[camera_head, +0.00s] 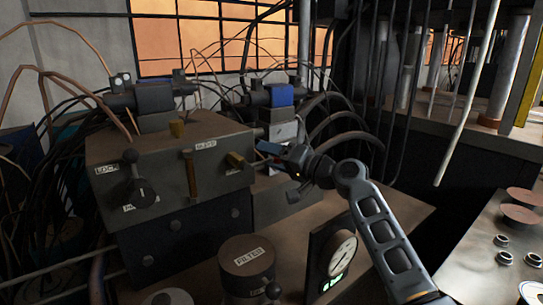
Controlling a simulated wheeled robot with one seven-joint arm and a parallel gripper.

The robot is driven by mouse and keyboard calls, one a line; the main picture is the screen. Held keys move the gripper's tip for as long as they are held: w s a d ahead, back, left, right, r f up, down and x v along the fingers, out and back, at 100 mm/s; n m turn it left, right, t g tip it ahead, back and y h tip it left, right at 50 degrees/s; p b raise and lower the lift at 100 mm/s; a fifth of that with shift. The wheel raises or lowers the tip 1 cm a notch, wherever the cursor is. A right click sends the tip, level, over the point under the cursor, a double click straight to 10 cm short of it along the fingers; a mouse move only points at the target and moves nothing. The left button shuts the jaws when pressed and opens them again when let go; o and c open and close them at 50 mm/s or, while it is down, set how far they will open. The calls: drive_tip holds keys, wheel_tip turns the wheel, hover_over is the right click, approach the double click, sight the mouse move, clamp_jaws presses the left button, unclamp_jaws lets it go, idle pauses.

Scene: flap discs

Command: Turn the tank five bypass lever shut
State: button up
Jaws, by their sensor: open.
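A brown valve block (110,183) stands left of centre. A small label (205,143) sits above the brass levers. Its lettering is too small to read surely, so I cannot tell which lever is the tank five bypass. I see no clear contact. My arm comes in from the lower right.
A canister marked "FILTER" (247,260) and a dial gauge with a green display (332,255) stand in front, below my gripper. Cables and hoses crowd the left and back. A grey panel with round fittings (503,258) is at right.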

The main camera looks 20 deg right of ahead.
drive_tip(key=shift+c, duration=0.2)
clamp_jaws()
idle(0.4)
